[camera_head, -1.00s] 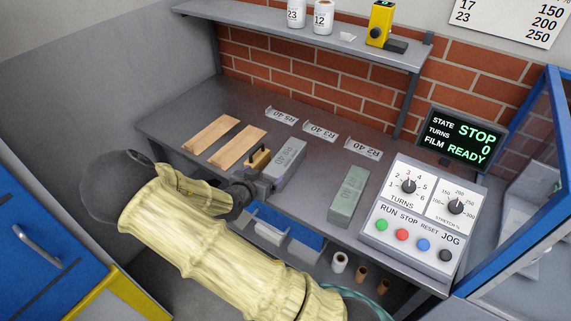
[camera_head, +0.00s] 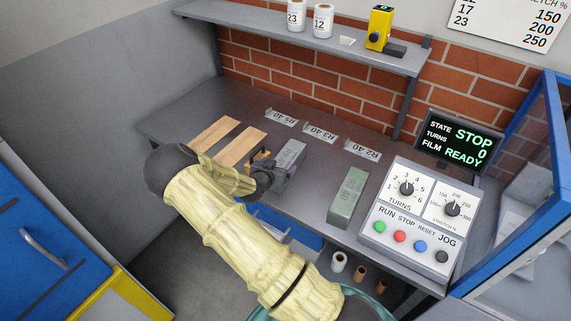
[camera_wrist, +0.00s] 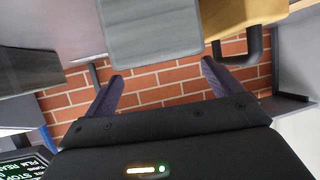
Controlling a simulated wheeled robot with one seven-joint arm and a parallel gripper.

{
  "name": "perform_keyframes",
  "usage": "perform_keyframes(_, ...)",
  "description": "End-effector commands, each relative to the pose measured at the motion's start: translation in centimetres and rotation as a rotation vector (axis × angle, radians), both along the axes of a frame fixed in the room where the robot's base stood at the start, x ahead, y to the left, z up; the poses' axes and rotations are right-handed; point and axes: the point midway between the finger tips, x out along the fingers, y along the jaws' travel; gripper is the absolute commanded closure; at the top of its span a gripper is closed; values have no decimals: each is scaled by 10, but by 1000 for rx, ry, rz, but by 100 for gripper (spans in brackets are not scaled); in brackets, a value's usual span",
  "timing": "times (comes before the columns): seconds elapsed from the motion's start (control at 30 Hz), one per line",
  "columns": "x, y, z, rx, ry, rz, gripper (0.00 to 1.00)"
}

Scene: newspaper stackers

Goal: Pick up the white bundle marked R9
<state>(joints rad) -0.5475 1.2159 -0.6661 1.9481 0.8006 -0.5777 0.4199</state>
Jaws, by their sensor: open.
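No marking R9 can be read in either view. A pale grey bundle (camera_head: 291,156) lies on the bench; in the wrist view a grey block (camera_wrist: 150,30) fills the top middle, just beyond and between the fingertips. My gripper (camera_head: 268,177) is at the near left end of the grey bundle. In the wrist view my gripper (camera_wrist: 163,71) has its fingers wide apart, with nothing between them but the brick wall. Whether a finger touches the bundle cannot be told. A grey-green bundle (camera_head: 347,198) lies to the right, apart from my gripper.
A tan block with a black handle (camera_wrist: 245,12) sits close beside the grey block. Two wooden boards (camera_head: 240,147) lie left. Cards reading R5, R3 and R2 (camera_head: 362,151) stand behind. A control panel (camera_head: 420,215) stands right. A shelf (camera_head: 345,58) hangs above the back.

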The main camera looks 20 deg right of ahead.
Motion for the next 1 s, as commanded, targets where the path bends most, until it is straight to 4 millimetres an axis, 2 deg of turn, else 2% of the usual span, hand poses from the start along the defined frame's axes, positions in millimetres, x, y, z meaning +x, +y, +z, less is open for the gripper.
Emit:
perform_keyframes(0.37,2,-2,-1,-1,1,0,8)
perform_keyframes(0.73,27,-32,-19,-1,1,0,8)
perform_keyframes(1.0,32,-36,-24,-1,1,0,8)
